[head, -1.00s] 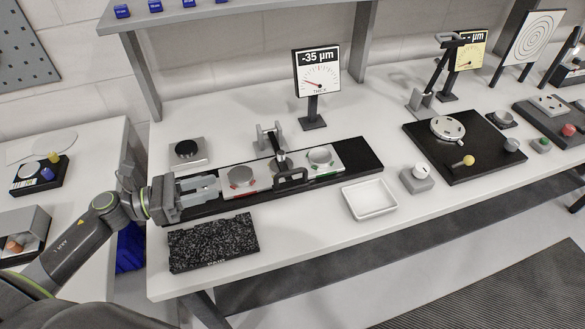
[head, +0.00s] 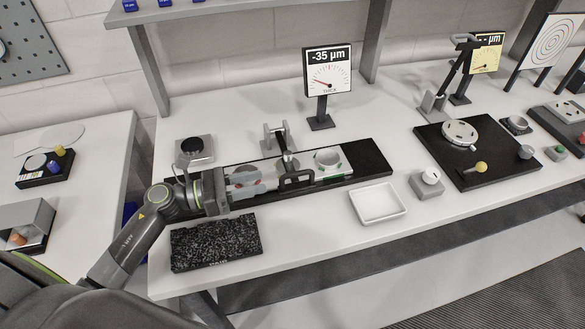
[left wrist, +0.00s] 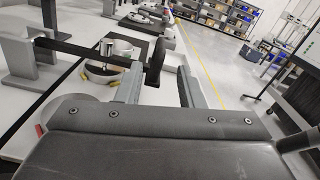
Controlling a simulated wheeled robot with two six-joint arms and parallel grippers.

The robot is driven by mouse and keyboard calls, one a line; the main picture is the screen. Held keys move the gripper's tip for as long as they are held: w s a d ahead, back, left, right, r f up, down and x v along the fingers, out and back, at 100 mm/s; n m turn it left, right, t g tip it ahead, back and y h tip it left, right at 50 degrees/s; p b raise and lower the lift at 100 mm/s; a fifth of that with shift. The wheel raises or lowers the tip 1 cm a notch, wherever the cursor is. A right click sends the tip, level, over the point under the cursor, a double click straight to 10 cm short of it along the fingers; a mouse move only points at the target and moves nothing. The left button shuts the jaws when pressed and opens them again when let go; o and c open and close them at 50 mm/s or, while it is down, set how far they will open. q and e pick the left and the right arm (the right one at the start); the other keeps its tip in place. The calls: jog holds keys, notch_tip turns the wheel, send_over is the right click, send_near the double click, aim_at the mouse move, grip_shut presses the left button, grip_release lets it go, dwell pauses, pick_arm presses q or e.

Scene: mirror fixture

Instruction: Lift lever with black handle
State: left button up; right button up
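The lever (head: 287,163) with a black handle (head: 297,181) lies lowered across the black fixture base (head: 365,164), hinged on a grey clamp bracket (head: 270,137). The left gripper is open and empty. My right gripper is not in view.
A dial display (head: 328,75) reading -35 µm stands behind. A white tray (head: 379,203) and a knob box (head: 427,184) are in front to the right. A speckled black slab (head: 215,242) lies below my left wrist. Another fixture (head: 480,156) with a raised lever is farther right.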

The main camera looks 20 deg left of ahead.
aim_at(293, 173)
pick_arm(q)
jog(key=p+x, duration=0.3)
jog(key=x, duration=0.5)
jog(key=shift+w+r, duration=0.1)
jog(key=shift+r, duration=0.1)
jog(key=shift+w+d+f, duration=0.15)
jog(key=shift+w+d, duration=0.15)
jog(key=shift+d, duration=0.35)
jog(key=shift+c, duration=0.2)
grip_shut()
